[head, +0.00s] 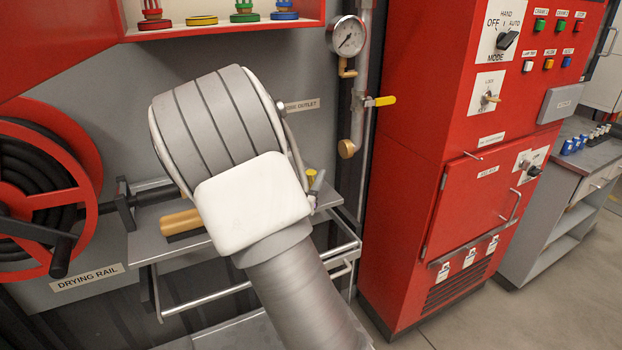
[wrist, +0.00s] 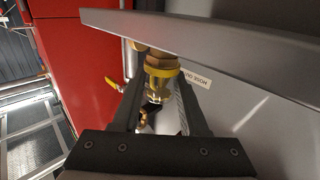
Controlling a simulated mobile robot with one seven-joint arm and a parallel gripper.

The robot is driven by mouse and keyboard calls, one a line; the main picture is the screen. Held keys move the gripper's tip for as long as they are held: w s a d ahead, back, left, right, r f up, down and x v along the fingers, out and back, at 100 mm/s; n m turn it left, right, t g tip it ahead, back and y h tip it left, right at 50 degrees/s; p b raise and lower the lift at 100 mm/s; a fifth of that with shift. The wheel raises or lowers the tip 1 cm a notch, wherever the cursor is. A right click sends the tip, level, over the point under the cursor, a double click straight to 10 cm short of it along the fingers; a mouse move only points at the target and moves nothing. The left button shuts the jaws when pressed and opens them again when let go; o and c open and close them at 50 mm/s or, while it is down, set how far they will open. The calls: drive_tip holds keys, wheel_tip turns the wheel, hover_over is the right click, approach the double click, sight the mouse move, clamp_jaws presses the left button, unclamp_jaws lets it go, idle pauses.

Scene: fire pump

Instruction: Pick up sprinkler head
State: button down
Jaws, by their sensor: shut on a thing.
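A brass fitting with a yellow ring (wrist: 162,72) sits between the dark fingers of my gripper (wrist: 161,88) in the wrist view. It looks like the sprinkler head. My gripper is shut on it. Its lower end runs down between the fingers. In the head view my own arm hides most of the gripper. Only a small yellow part (head: 312,175) shows beside the arm, above the grey shelf (head: 160,245). I cannot tell whether the fitting touches anything below it.
A grey ledge (wrist: 220,45) crosses close above the fingers in the wrist view. A pipe with a gauge (head: 347,36) and a yellow lever (head: 380,101) stands right of the arm. A red cabinet (head: 400,200) is further right. A hose reel (head: 40,190) is left.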

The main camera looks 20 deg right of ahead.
sight(313, 170)
wheel_tip(313, 170, up, 4)
drive_tip(key=shift+s+d+r+p, duration=0.15)
drive_tip(key=shift+r+p, duration=0.1)
drive_tip(key=shift+p, duration=0.35)
drive_tip(key=s+d+r+p, duration=0.1)
drive_tip(key=s+d+r, duration=0.5)
drive_tip(key=s, duration=0.3)
drive_tip(key=shift+s, duration=0.35)
drive_tip(key=shift+a, duration=0.1)
